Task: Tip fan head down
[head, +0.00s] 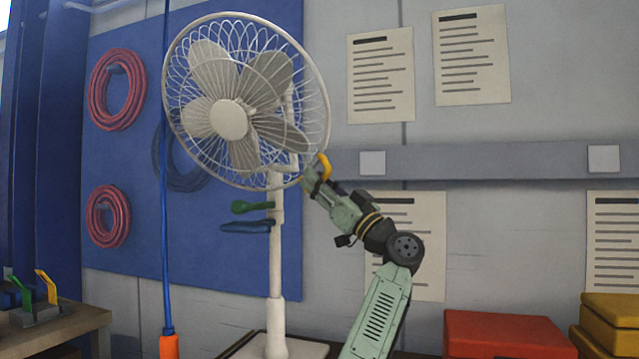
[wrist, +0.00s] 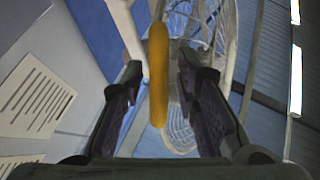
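The white pedestal fan (head: 229,119) stands upright left of centre in the head view, its caged head facing the camera, on a white pole (head: 276,250). A yellow handle (head: 324,165) shows at the lower right edge of the cage; its attachment is hidden. My gripper (head: 314,178) is at this handle. In the wrist view the yellow handle (wrist: 158,80) runs between my two dark fingers, with a gap visible on both sides. The fingers are open and not closed on it. The fan cage (wrist: 205,25) shows behind.
A green knob (head: 250,207) and a dark blue lever (head: 246,227) stick out left from the pole. A blue cable (head: 166,250) hangs left of the fan. Red (head: 505,335) and yellow boxes (head: 610,310) stand at lower right. A blue panel with red coils (head: 117,88) is behind.

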